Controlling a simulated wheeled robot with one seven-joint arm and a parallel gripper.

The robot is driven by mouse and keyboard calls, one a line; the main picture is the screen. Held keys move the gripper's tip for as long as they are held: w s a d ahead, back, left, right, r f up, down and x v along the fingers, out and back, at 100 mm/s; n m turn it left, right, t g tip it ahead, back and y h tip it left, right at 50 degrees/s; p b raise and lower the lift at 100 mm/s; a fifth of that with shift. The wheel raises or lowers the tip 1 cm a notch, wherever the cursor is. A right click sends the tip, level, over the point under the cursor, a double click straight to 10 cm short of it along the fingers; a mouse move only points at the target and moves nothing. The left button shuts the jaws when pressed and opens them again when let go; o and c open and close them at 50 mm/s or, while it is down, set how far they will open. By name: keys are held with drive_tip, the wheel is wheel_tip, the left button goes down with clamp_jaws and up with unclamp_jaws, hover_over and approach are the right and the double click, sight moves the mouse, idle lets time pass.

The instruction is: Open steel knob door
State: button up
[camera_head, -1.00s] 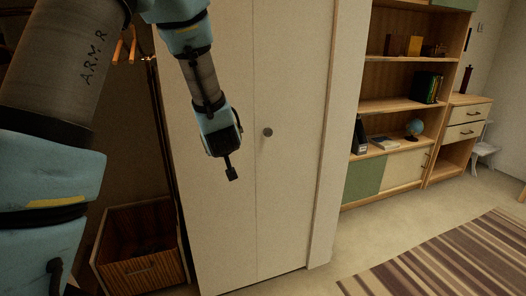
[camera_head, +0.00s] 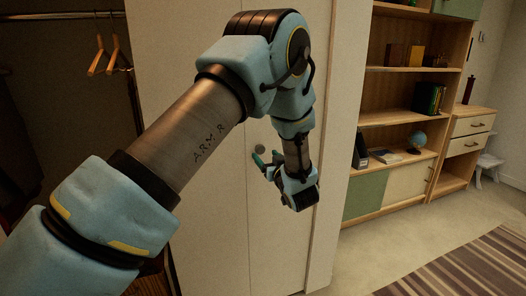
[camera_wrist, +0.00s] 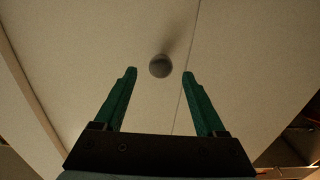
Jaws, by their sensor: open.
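The steel knob (camera_head: 260,149) is a small round grey knob on the pale closet door (camera_head: 215,235), near the seam between two door panels. In the wrist view the knob (camera_wrist: 160,66) sits just beyond the fingertips and roughly midway between them, with the door (camera_wrist: 90,40) filling the background. My gripper (camera_head: 265,159) is close to the knob, just below it in the head view. Its two green fingers (camera_wrist: 158,75) are spread open with nothing between them. I cannot tell how far the fingertips are from the door surface.
A wooden bookshelf (camera_head: 415,120) stands right of the closet, with a drawer unit (camera_head: 468,127) beyond it. A striped rug (camera_head: 470,268) lies on the floor at right. An open closet space with wooden hangers (camera_head: 97,62) is at left.

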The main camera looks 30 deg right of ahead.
sight(261, 151)
drive_tip(key=shift+w+d, duration=0.1)
drive_tip(key=shift+w, duration=1.55)
clamp_jaws()
